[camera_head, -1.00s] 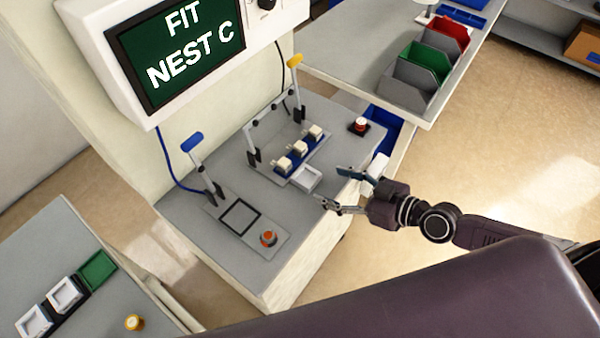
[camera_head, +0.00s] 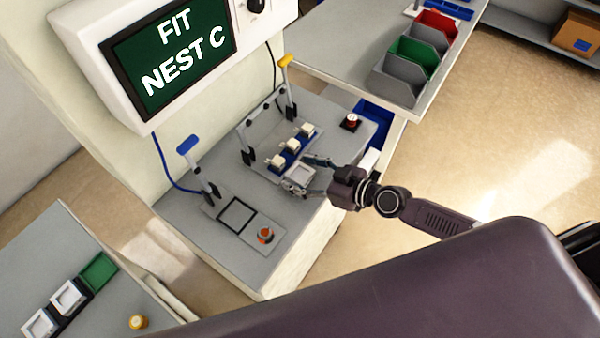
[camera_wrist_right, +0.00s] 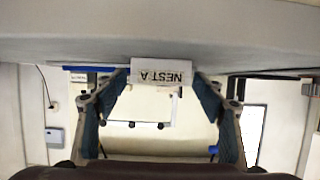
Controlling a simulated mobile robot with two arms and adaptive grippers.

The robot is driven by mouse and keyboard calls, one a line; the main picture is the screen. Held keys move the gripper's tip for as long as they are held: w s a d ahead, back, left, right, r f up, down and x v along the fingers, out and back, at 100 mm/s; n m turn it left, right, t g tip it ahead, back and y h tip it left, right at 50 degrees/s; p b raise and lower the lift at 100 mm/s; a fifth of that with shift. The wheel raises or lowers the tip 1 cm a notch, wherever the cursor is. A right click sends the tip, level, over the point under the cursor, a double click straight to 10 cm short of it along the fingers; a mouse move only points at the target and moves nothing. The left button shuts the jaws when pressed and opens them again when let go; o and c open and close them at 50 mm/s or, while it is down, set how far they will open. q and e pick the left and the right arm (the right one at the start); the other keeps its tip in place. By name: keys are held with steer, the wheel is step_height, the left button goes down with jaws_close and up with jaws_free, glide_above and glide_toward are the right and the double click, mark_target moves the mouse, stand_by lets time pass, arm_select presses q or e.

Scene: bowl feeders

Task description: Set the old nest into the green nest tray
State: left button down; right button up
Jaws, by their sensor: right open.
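The old nest (camera_head: 299,174) is a pale square block on the front edge of the grey bench top, just before the blue fixture. In the right wrist view its front face (camera_wrist_right: 162,73) reads "NEST A", upside down. My right gripper (camera_head: 305,175) is open, with one finger on each side of the nest. The wrist view also shows the nest between the spread fingers; whether they touch it I cannot tell. The green nest tray (camera_head: 99,271) lies on the left table and looks empty. My left gripper is not in view.
Two white nests (camera_head: 68,297) sit in dark holders in line with the green tray. A yellow round piece (camera_head: 138,322) stands nearby. A blue-handled clamp (camera_head: 188,147), a yellow-handled lever (camera_head: 286,62) and red buttons rise from the bench. Bins (camera_head: 405,78) stand behind.

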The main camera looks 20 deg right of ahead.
steer(key=c, duration=1.5)
steer(key=shift+o, duration=0.2)
steer(key=shift+r, duration=0.1)
step_height(320, 180, up, 10)
steer(key=p, duration=0.7)
step_height(320, 180, up, 10)
glide_above(302, 175)
steer(key=s+d+r+n+g+y+b, duration=0.2)
steer(key=s+d+r+n+b, duration=0.1)
steer(key=s+r, duration=0.4)
steer(key=shift+s+d+r+g+y+b, duration=0.15)
steer(key=shift+s+d+g+y+b, duration=0.25)
steer(key=shift+s, duration=0.9)
